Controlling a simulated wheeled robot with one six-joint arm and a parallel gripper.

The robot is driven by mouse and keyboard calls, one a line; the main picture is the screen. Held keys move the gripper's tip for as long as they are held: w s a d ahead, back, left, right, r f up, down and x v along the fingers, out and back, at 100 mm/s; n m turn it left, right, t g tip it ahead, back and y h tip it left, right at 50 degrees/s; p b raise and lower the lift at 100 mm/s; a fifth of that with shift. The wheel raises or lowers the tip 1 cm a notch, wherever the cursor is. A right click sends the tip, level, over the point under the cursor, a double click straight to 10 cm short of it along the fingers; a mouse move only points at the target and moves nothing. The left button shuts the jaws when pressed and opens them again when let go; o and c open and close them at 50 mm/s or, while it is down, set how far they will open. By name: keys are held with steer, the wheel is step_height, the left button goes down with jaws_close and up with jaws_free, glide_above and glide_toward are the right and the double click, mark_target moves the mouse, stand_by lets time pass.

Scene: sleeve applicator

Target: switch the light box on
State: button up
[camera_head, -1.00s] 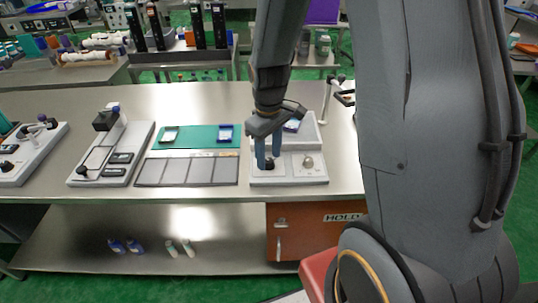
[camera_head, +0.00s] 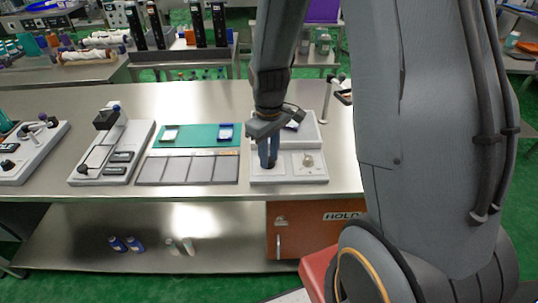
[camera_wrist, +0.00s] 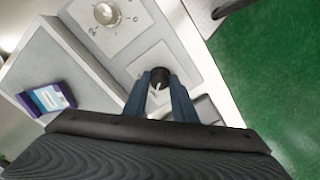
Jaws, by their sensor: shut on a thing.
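The light box (camera_head: 318,175) is a pale grey unit with a raised back part, near the front edge of the steel table. A black knob (camera_wrist: 159,76) with a white mark sits on its front panel; a silver knob (camera_head: 308,160) sits to the right of it, and it also shows in the wrist view (camera_wrist: 106,13). My gripper (camera_head: 268,163) points down over the front panel. In the wrist view its blue fingers (camera_wrist: 160,82) are shut on the black knob, one on each side.
A blue-and-white packet (camera_wrist: 48,97) lies on the box's raised part. To the left are a green mat (camera_head: 200,136), grey panels (camera_head: 188,170) and a grey device with a black head (camera_head: 108,168).

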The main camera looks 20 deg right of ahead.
steer(key=m+p, duration=0.1)
steer(key=m, duration=0.6)
steer(key=shift+r+p, duration=0.1)
steer(key=shift+p, duration=0.25)
steer(key=m+p, duration=0.1)
steer(key=m, duration=0.5)
steer(key=shift+w, duration=0.1)
steer(key=shift+m, duration=0.4)
steer(key=o, duration=1)
steer(key=shift+o, duration=0.2)
steer(key=shift+r+b, duration=0.9)
steer(key=shift+r, duration=3)
